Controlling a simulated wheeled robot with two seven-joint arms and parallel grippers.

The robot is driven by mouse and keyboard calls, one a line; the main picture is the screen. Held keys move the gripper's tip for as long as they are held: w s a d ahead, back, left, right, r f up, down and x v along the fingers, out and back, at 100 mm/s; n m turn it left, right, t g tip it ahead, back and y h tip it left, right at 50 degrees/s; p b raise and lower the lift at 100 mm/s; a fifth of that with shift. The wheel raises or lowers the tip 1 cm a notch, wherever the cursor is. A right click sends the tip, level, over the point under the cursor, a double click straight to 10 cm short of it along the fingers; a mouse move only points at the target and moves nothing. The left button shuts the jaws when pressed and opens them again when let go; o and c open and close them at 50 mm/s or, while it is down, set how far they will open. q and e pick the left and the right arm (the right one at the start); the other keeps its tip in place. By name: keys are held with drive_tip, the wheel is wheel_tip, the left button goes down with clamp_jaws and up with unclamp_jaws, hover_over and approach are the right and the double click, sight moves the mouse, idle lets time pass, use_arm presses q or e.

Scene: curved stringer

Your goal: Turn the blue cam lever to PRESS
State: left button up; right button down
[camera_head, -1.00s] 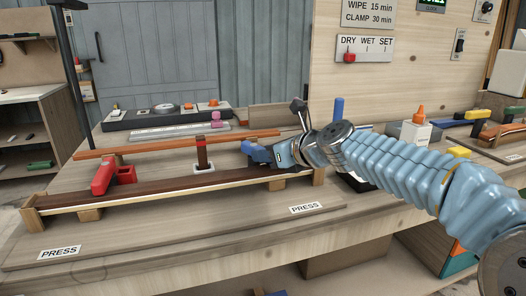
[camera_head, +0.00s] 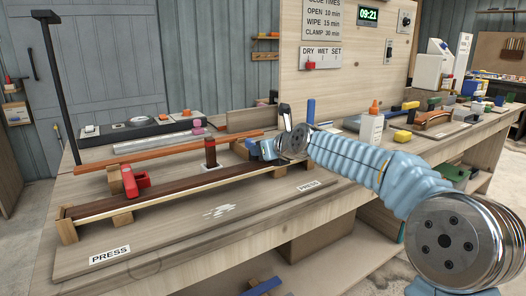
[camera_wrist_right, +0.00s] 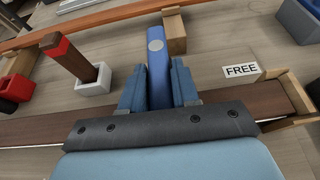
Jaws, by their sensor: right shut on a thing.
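The blue cam lever (camera_wrist_right: 157,62) shows in the right wrist view between the two fingers of my right gripper (camera_wrist_right: 158,90), which is shut on it. Its far end points to the top of that view, beside a wooden block. A FREE label (camera_wrist_right: 241,70) lies to its right. In the head view my right gripper (camera_head: 266,150) is at the right end of the dark stringer (camera_head: 170,192) and hides most of the lever. A PRESS label (camera_head: 310,186) is on the board in front of that end. My left gripper is not in view.
A red lever (camera_head: 135,182) stands near the stringer's left end, with another PRESS label (camera_head: 110,255) in front. A dark red-topped post (camera_head: 210,153) stands in a white socket behind the stringer. A glue bottle (camera_head: 372,125) stands right.

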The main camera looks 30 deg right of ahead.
drive_tip(key=c, duration=0.9)
unclamp_jaws()
drive_tip(key=b+v, duration=0.1)
drive_tip(key=v, duration=1.2)
drive_tip(key=shift+s+r, duration=0.2)
drive_tip(key=shift+s, duration=0.1)
